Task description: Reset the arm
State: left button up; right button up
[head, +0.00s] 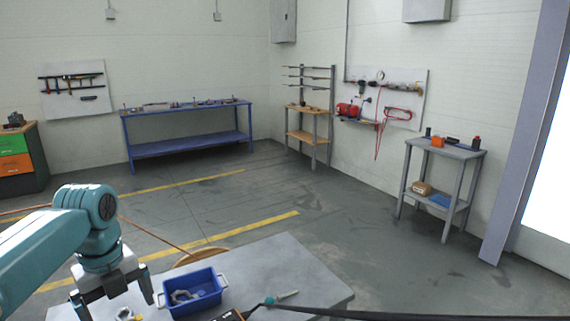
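My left arm (45,245), teal with a grey wrist, comes in from the left and bends down at its end. My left gripper (114,300) points down over the left part of the grey table (285,262). Its two dark fingers stand wide apart, and nothing shows held between them. A small metal piece (125,314) lies below, near the right finger. The blue bin (193,294) stands just right of the gripper, with grey metal parts inside. My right arm and gripper do not show.
A blue workbench (188,126), a grey stand (445,153) and an orange-green cabinet (20,160) stand near the walls.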

pick_arm(q)
jog(key=d+f+n+h, duration=0.1)
jog(key=d+f+n, duration=0.25)
jog(key=f, duration=0.55)
jog(key=d+f+n+h, duration=0.1)
jog(key=d+f+n, duration=0.25)
jog(key=f, duration=0.45)
jog(key=d+f+n, duration=0.3)
jog(key=f+n, duration=0.1)
jog(key=f, duration=0.5)
jog(key=s+d+f+n+h, duration=0.1)
jog(key=s+d+f+n, duration=0.3)
jog(key=s+f+n, duration=0.3)
jog(key=s+d+f+n+h, duration=0.1)
jog(key=s+d+f+n, duration=0.2)
jog(key=s+f+n, duration=0.5)
jog(key=s+n, duration=0.2)
jog(key=s, duration=0.4)
jog(key=shift+d+f+n, duration=0.25)
jog(key=shift+d+n, duration=0.05)
jog(key=shift+d, duration=0.05)
